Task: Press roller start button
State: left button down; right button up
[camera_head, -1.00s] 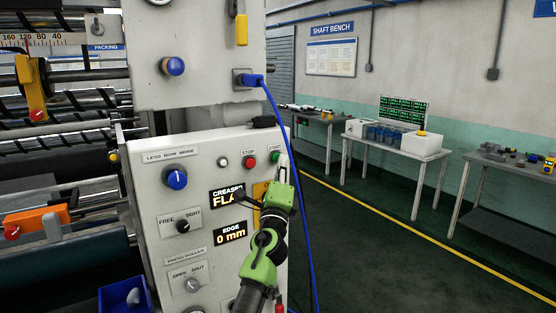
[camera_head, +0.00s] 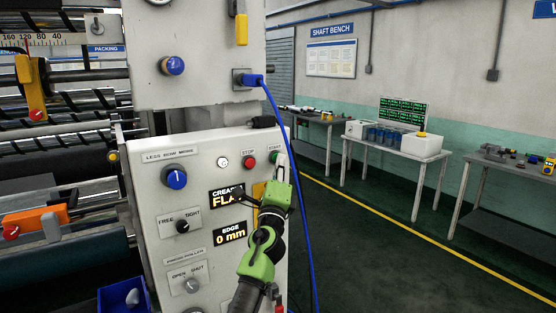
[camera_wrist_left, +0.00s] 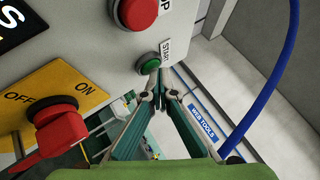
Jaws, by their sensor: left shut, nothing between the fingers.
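The green START button is on the white control panel (camera_head: 150,215), at its upper right edge. In the left wrist view the green button (camera_wrist_left: 150,64) shows beside its START label (camera_wrist_left: 166,49). My left gripper (camera_head: 281,160) is shut and empty, its tips at the button and partly covering it in the head view. In the left wrist view the left gripper's tips (camera_wrist_left: 158,94) are close together just below the button. I cannot tell whether they touch it. My right gripper is not in view.
The red STOP button (camera_head: 249,162) is just left of START, with a white lamp (camera_head: 222,162) beyond it. A red switch handle (camera_wrist_left: 62,135) on a yellow plate (camera_wrist_left: 75,84) is near the gripper. A blue cable (camera_head: 290,150) hangs close on the right.

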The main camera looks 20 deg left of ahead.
pick_arm(q)
jog(key=shift+s, duration=0.1)
jog(key=shift+s+d+p, duration=0.35)
jog(key=shift+s+d, duration=0.15)
jog(key=shift+d, duration=0.15)
jog(key=shift+d, duration=0.1)
jog(key=shift+s+d+p, duration=0.3)
jog(key=shift+s+d, duration=0.5)
jog(key=shift+d, duration=0.15)
jog(key=shift+s+d+p, duration=0.3)
jog(key=shift+s+d, duration=0.45)
jog(key=shift+d, duration=0.2)
